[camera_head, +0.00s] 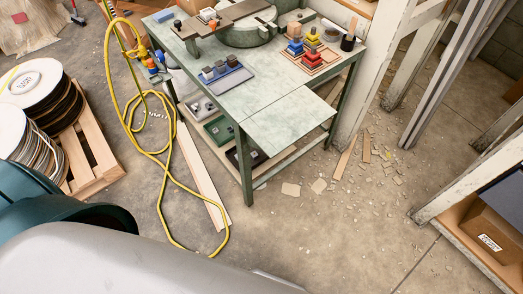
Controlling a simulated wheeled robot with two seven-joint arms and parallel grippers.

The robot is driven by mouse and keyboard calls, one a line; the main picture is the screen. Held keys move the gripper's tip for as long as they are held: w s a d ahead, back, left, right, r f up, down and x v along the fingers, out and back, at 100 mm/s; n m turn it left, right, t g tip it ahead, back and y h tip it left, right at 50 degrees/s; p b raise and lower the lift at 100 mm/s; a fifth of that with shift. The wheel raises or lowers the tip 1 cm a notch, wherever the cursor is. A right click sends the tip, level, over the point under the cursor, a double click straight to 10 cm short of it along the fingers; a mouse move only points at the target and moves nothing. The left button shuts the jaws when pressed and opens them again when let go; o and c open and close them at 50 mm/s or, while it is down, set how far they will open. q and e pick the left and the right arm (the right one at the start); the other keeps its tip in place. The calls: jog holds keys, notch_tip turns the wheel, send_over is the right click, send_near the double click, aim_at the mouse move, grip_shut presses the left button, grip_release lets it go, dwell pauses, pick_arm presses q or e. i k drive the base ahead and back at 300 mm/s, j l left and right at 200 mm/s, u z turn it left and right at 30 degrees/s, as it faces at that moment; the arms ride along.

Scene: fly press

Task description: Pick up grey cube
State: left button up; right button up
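A green work table (285,116) stands at the upper middle. On its left part lies a flat blue-grey tray (222,85) with a short row of small cubes. The cube at the left of the row (207,72) looks grey. The middle cube (220,67) also looks greyish, and the right one (232,61) looks darker blue. They are too small to tell their shades surely. Neither of my grippers shows in this view.
Stacked coloured blocks (311,52) stand on the table's right part. A yellow hose (163,190) loops over the floor left of the table, near a long plank (203,178). A pallet (92,150) with reels stands at the left. Rubble lies right of the table.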

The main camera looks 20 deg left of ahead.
aim_at(254, 155)
jog(key=i+j+z, duration=0.2)
jog(key=j, duration=0.75)
jog(key=j+z, duration=0.25)
jog(key=j, duration=2.4)
jog(key=i, duration=0.1)
